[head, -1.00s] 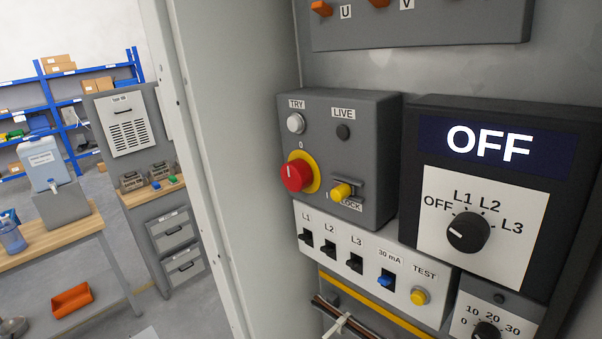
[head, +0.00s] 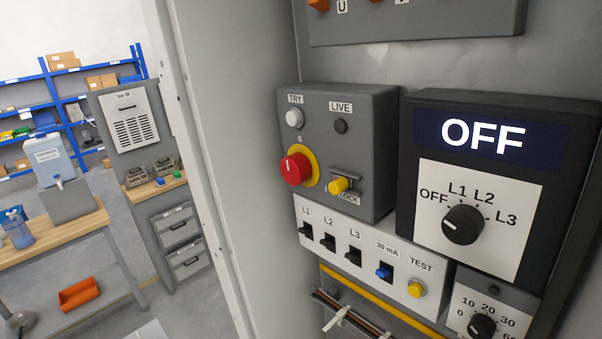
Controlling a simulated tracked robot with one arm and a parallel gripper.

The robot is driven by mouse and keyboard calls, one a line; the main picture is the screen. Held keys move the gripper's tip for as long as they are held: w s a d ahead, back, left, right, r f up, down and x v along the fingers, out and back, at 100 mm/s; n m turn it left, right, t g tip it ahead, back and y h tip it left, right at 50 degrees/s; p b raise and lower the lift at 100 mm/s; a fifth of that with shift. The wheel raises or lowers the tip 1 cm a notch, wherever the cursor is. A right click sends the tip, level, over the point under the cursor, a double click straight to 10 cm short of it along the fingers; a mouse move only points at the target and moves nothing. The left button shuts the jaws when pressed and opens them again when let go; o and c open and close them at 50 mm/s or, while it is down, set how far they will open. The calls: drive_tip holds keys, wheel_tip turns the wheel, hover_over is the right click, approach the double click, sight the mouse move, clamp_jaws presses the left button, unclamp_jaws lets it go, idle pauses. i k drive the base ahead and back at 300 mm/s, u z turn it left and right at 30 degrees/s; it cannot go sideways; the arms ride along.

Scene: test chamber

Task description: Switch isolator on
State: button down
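The isolator is a red rotary knob (head: 296,169) on a yellow plate, on the front of a grey box (head: 365,130) inside the cabinet. The white line on the knob stands upright, towards the 0 mark above it; an I mark is at its lower right. A yellow lock piece (head: 339,185) sits beside the knob, at the LOCK label. A white TRY button (head: 294,118) is above. The LIVE lamp (head: 340,126) is dark. My gripper is not in view.
A black meter (head: 480,180) at right reads OFF. A breaker strip (head: 350,245) with several switches and a yellow TEST button is below. The cabinet's pale side wall (head: 215,150) stands left of the box. Beyond it are a workbench (head: 60,234) and blue shelves.

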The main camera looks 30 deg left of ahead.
sight(296, 168)
drive_tip(key=z, duration=2.15)
drive_tip(key=k, duration=2.75)
drive_tip(key=u, duration=1.6)
drive_tip(key=i, duration=1)
drive_tip(key=z, duration=0.1)
